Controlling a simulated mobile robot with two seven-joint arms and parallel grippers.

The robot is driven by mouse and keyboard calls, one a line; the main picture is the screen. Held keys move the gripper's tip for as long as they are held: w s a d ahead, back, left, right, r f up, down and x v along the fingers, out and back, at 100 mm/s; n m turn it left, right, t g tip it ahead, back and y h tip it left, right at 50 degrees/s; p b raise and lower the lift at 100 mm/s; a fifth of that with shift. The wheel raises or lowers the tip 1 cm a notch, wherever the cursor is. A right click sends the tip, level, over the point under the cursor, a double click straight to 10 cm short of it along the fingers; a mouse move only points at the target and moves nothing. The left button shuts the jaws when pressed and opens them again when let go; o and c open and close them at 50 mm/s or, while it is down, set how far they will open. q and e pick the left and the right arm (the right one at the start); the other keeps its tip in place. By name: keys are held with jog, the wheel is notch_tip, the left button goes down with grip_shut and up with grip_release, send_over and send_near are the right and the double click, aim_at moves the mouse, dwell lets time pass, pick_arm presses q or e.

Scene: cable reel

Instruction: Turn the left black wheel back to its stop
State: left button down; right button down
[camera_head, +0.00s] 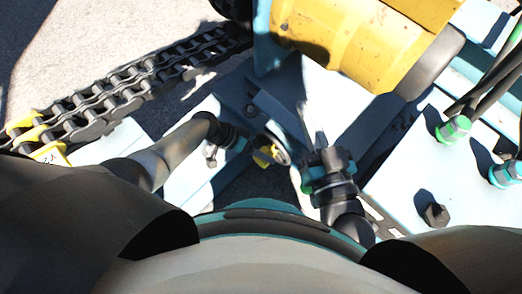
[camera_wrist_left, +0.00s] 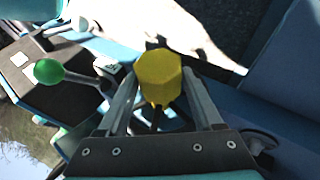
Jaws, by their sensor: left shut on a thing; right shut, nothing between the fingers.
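In the left wrist view a faceted yellow knob (camera_wrist_left: 158,78) sits between the two fingers of my left gripper (camera_wrist_left: 160,92), which is shut on it. Dark spoke-like parts of a wheel (camera_wrist_left: 156,117) show below the knob, mostly hidden by it and the fingers. In the head view my left gripper (camera_head: 247,145) reaches in from the left to a small yellow part (camera_head: 264,156) beside a dark round rim. My right gripper (camera_head: 312,128) is shut and empty, to the right of it. How far the wheel is turned cannot be seen.
A second dark wheel rim (camera_wrist_left: 259,139) shows at the right of the wrist view. A lever with a green ball (camera_wrist_left: 48,70) stands at the left. In the head view a yellow drum (camera_head: 350,42) is above my grippers, a black chain (camera_head: 130,88) upper left, and green-ringed hoses (camera_head: 453,129) right.

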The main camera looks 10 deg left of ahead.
dwell(0.4)
pick_arm(q)
jog(key=shift+c, duration=0.2)
grip_release()
jog(key=shift+a+r, duration=0.25)
jog(key=shift+r, duration=0.05)
jog(key=shift+p+v, duration=0.85)
jog(key=shift+v, duration=0.2)
jog(key=p+v, duration=0.6)
jog(key=v, duration=0.6)
pick_arm(e)
jog(key=s+d+f+g+h, duration=0.2)
jog(key=d+g+h, duration=0.1)
jog(key=d+g, duration=0.2)
jog(key=s+d+f+g+h, duration=0.2)
jog(key=d+f+g, duration=0.1)
jog(key=d+g, duration=0.3)
jog(key=shift+s+g+h, duration=0.3)
jog(key=shift+g+h, duration=0.1)
